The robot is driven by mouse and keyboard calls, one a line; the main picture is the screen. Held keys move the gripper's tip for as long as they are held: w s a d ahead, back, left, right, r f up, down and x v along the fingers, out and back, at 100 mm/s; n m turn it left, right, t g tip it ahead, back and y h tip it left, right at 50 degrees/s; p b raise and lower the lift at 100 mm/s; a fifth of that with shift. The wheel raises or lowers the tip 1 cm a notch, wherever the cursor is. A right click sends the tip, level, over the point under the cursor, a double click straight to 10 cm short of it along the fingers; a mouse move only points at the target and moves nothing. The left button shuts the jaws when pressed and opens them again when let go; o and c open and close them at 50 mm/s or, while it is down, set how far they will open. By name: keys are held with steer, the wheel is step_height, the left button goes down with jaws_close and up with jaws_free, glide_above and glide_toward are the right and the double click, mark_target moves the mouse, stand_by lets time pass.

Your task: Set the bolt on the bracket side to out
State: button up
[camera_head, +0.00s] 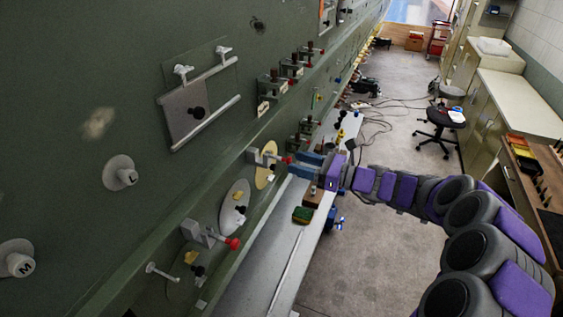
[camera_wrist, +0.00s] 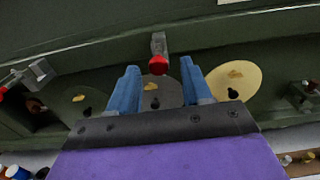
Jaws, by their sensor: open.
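A bolt with a grey block and a red knob (camera_wrist: 159,65) stands out from the green wall. In the wrist view it shows between the two blue fingers of my gripper (camera_wrist: 163,74), near their tips. The fingers are apart, and I cannot tell whether they touch the knob. In the head view my gripper (camera_head: 300,166) is beside this bolt (camera_head: 268,158), close to its red end. A second bolt with a red knob (camera_head: 232,243) is nearer on the same wall; it shows at the left in the wrist view (camera_wrist: 30,76). No label naming the bracket side is readable.
A yellow disc (camera_head: 262,176) and a grey disc (camera_head: 235,208) lie on the wall beside the bolts. More red-tipped fittings (camera_head: 275,84) sit higher up.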

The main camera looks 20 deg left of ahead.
steer(key=shift+d+b, duration=0.75)
steer(key=shift+d, duration=6.35)
steer(key=s+a+f+n+g+h+b, duration=0.1)
steer(key=s+f+n+g+h+b, duration=0.2)
steer(key=s, duration=0.4)
steer(key=s+a+f+n+g+h+b, duration=0.1)
steer(key=s+a+f+n+b, duration=0.2)
steer(key=s, duration=0.5)
steer(key=s+f+n+g+h+b, duration=0.1)
steer(key=s+f+n+h+b, duration=0.15)
steer(key=s+n, duration=0.35)
steer(key=s+d+f+n+t+h+b, duration=0.1)
steer(key=s+d+f+n+h+b, duration=0.6)
steer(key=s+d+f, duration=1.1)
steer(key=s+d+h+b, duration=0.2)
steer(key=s+h+b, duration=0.1)
steer(key=h+b, duration=0.1)
steer(key=shift+f+t, duration=0.3)
steer(key=shift+h, duration=0.25)
